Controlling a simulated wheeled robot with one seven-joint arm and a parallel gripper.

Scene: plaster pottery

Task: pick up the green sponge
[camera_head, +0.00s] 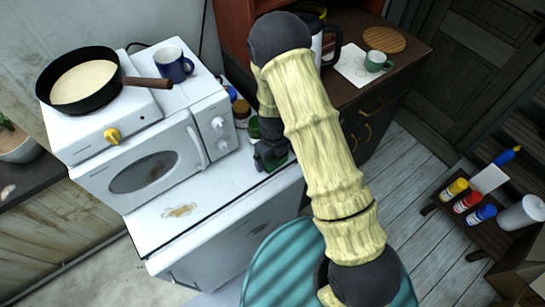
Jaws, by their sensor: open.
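A green item (279,165), which looks like the sponge, lies on the white counter top (225,185) to the right of the microwave. My gripper (270,160) is a small dark shape right over it and hides part of it. The gripper is open. I cannot tell whether its fingers are around the green item or only above it. My arm's pale, ridged links cross the middle of the view from the lower right.
A white microwave (150,165) stands left of the gripper, with a pan (85,80) and a blue mug (173,65) above. Small jars (240,108) stand behind the gripper. A dark cabinet with a green cup (376,61) is at right. The front counter is clear except for a stain.

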